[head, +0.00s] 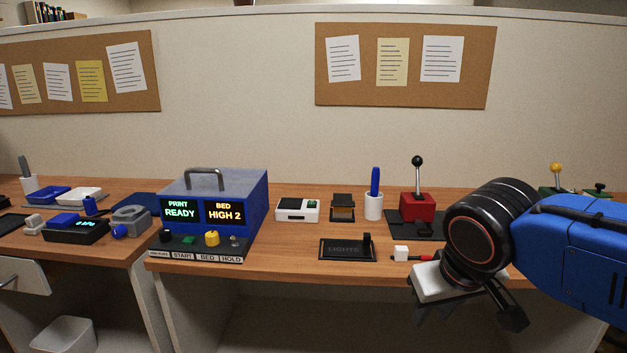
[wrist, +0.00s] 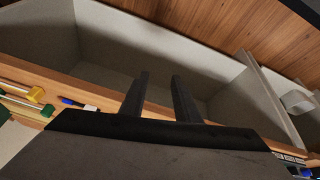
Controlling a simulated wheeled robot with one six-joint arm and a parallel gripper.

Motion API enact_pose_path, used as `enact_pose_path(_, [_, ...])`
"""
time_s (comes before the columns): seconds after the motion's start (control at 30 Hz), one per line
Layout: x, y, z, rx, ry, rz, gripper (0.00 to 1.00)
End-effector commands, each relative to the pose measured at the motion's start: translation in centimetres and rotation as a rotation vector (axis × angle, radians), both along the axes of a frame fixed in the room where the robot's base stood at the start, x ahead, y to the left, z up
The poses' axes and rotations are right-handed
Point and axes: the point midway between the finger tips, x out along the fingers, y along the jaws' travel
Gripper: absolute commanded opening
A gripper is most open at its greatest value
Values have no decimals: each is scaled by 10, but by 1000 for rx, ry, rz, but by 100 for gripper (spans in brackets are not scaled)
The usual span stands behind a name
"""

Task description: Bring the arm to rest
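My arm reaches in from the right of the head view, blue with a black wrist joint. My gripper (head: 434,308) hangs in front of the right desk's front edge, pointing down. In the wrist view its two dark fingers (wrist: 160,85) stand apart with nothing between them, so it is open and empty. Beyond the fingers are the desk edge and the pale recess under the desk. The gripper touches nothing that I can see. My wrist hides part of the desk's right side in the head view.
The desk (head: 290,266) holds a blue print box (head: 262,205), a LIGHTS switch plate (head: 345,252), a white cube (head: 401,252), a blue pen in a white cup (head: 374,207) and a red lever box (head: 417,206).

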Motion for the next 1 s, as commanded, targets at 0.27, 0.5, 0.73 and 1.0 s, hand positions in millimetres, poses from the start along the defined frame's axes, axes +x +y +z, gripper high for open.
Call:
enact_pose_path(0.27, [-23,-44,-33,38,6,-60,29])
enact_pose_path(0.5, [-44,-69,-59,68,-3,-103,29])
enact_pose_path(0.73, [-54,-79,-72,81,-14,-124,29])
enact_pose_path(1.0, [-55,-79,-74,82,-15,-125,29])
